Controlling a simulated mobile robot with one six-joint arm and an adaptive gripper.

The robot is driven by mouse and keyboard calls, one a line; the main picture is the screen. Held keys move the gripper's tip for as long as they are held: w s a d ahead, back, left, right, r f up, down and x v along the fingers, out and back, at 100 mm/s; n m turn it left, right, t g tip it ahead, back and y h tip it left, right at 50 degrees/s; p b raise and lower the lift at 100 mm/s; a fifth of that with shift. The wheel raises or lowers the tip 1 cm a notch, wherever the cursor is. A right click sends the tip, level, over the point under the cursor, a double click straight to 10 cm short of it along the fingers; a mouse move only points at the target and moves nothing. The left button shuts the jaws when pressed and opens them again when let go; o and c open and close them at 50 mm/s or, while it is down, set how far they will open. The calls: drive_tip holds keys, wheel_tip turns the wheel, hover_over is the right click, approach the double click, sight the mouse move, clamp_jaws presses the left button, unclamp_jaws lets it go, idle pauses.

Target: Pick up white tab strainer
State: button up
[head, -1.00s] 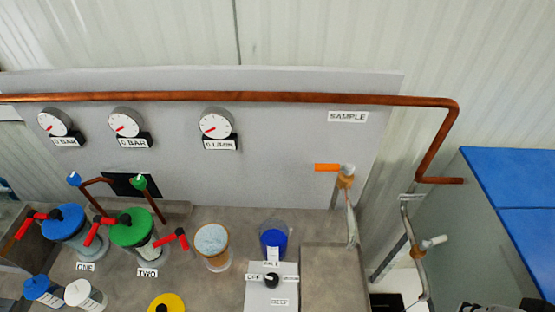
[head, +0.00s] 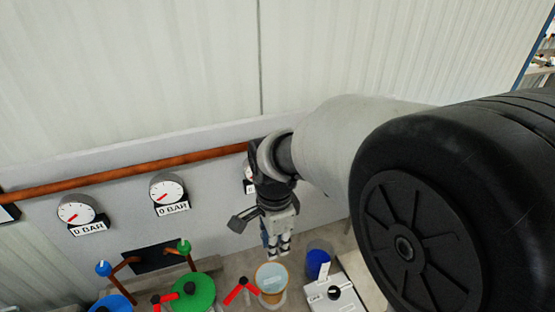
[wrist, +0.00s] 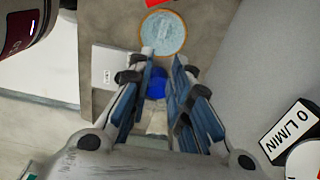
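A blue round vessel (head: 318,263) with a white tab (head: 323,270) stands on the bench, right of the amber-rimmed jar (head: 271,278). That jar holds a pale, mesh-like disc with a small light patch. I cannot tell for sure which is the white tab strainer. My gripper (head: 279,252) points down above the bench near both vessels. In the wrist view its fingers (wrist: 157,78) are apart, with nothing held. The blue vessel (wrist: 157,82) shows between the fingers, partly hidden by them, and the jar (wrist: 163,33) lies beyond the tips.
Red-handled valves and a green-topped pump (head: 187,293) are at left. The gauge panel with its copper pipe (head: 120,177) rises close behind. My arm hides the right side.

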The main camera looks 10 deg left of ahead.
drive_tip(key=b, duration=0.4)
hover_over(272, 280)
wheel_tip(272, 280, down, 13)
drive_tip(key=shift+s+f, duration=0.1)
drive_tip(key=shift+f, duration=0.05)
wheel_tip(272, 280, down, 5)
drive_tip(key=shift+b, duration=1.25)
drive_tip(key=shift+c, duration=0.5)
clamp_jaws()
